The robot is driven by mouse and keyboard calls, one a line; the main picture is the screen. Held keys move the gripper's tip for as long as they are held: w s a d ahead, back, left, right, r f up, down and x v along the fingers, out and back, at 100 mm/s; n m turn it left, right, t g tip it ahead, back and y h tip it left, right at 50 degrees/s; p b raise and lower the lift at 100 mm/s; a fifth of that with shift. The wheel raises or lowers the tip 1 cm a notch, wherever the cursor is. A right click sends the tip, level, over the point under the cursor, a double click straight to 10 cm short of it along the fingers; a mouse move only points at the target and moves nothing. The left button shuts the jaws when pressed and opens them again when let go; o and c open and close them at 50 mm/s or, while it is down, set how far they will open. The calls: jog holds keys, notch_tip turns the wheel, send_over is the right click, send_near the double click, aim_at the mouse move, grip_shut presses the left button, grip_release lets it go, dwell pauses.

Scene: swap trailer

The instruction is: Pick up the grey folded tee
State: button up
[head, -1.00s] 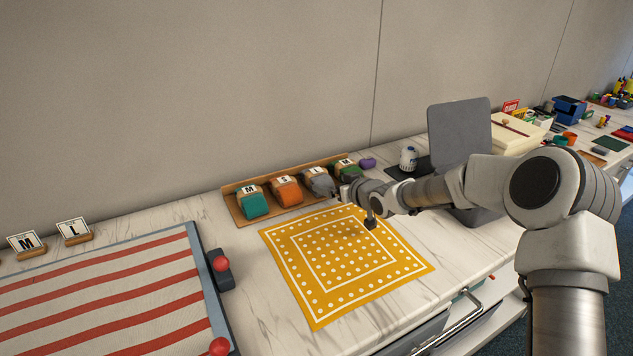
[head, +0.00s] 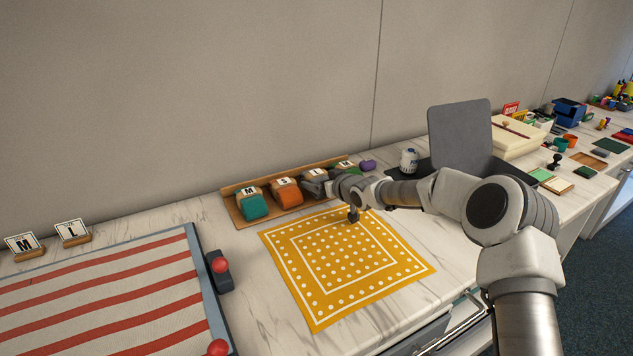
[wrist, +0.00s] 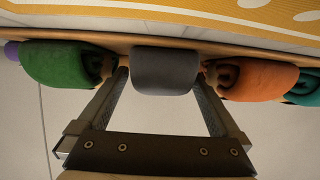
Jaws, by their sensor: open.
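The grey folded tee (wrist: 165,72) is a rolled bundle on the wooden tray (head: 234,212), seen between the jaws in the wrist view. In the head view the grey tee (head: 315,175) is partly hidden behind my gripper. My gripper (wrist: 160,80) is open, with one finger on each side of the tee, by the gaps to its neighbours. I cannot tell whether the fingers touch it. A green rolled tee (wrist: 62,65) lies left of it and an orange one (wrist: 258,80) lies right of it in the wrist view.
A teal tee (head: 253,203) is at the tray's left end. A yellow dotted cloth (head: 300,290) lies in front of the tray. A purple item (head: 367,165) and a white jar (head: 408,160) stand right of it. The wall is close behind.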

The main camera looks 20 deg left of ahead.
jog(key=c, duration=1.3)
jog(key=shift+r, duration=0.1)
jog(key=shift+c, duration=0.2)
